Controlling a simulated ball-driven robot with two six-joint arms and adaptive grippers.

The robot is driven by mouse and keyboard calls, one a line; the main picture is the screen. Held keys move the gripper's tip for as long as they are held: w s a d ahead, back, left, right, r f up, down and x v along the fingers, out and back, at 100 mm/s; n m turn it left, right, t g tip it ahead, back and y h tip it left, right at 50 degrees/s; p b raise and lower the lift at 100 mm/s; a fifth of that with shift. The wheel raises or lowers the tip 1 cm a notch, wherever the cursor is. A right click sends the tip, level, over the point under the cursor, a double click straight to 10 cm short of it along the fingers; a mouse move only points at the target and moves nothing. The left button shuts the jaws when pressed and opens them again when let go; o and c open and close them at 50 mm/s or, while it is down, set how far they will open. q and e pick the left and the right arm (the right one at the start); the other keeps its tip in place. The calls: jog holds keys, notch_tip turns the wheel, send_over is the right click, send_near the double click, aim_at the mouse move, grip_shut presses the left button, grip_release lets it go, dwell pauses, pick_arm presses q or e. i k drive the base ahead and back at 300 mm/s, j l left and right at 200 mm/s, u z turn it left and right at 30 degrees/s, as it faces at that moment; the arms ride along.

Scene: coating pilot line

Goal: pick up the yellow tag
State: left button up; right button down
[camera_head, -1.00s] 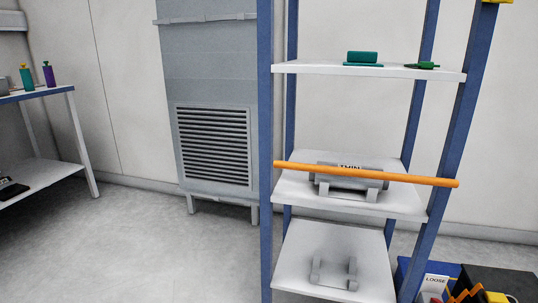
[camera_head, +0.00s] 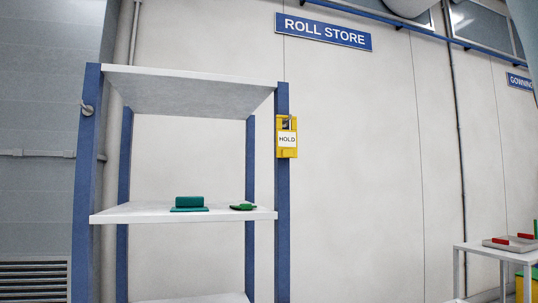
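The yellow tag (camera_head: 286,153) hangs on the right front post of the blue and white shelf rack, below the level of the top shelf. It carries a white label reading HOLD, and a small grey part shows at its upper end. Neither of my grippers is in view.
The rack's top shelf (camera_head: 188,76) looks empty from below. The middle shelf (camera_head: 140,214) holds a teal block (camera_head: 189,203) and a green item (camera_head: 242,207). A ROLL STORE sign (camera_head: 323,31) is on the wall. A white table (camera_head: 500,252) with red-marked items stands at the right.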

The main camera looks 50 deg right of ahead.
aim_at(287, 140)
jog(key=l+z, duration=0.1)
jog(key=z, duration=1.5)
jog(key=j, duration=0.15)
